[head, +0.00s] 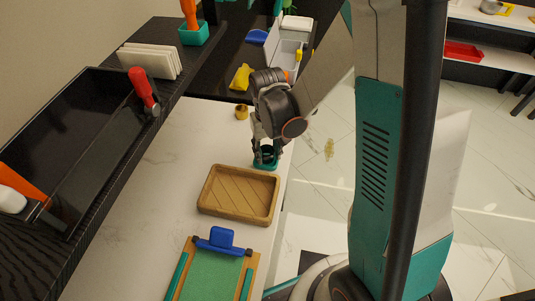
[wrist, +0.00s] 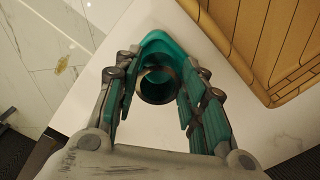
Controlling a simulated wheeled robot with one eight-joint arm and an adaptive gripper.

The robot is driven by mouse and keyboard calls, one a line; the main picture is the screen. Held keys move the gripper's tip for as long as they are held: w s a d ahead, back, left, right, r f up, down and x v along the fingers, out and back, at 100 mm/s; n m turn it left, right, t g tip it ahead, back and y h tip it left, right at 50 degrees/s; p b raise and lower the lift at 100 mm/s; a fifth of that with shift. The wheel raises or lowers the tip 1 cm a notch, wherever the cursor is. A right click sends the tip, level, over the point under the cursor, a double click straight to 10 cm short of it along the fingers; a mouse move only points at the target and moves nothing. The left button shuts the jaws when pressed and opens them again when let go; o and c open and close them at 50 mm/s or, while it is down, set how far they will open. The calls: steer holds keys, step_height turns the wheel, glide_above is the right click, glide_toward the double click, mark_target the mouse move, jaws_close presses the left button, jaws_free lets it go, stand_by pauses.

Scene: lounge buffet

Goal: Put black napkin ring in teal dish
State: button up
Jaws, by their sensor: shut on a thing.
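The black napkin ring (wrist: 157,86) is between the fingers of my gripper (wrist: 156,92) in the wrist view. My gripper is shut on it. The teal dish (wrist: 168,43) lies right behind the ring, with its rim showing around and beyond it. In the head view, my gripper (head: 265,148) points down at the teal dish (head: 264,165) near the right edge of the white counter. The ring is over or inside the dish; its height above the dish floor is hard to tell.
A wooden tray (head: 238,215) stands close in front of the dish. A clipboard with a green sheet (head: 211,275) is nearer. A small yellow-brown item (head: 241,112) sits behind the gripper. A black raised tray (head: 62,125) is at left. The counter's left middle is clear.

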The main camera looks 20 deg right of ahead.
steer(key=shift+f, duration=0.3)
steer(key=shift+f, duration=0.2)
steer(key=o, duration=1)
steer(key=shift+c, duration=0.2)
steer(key=shift+r, duration=0.15)
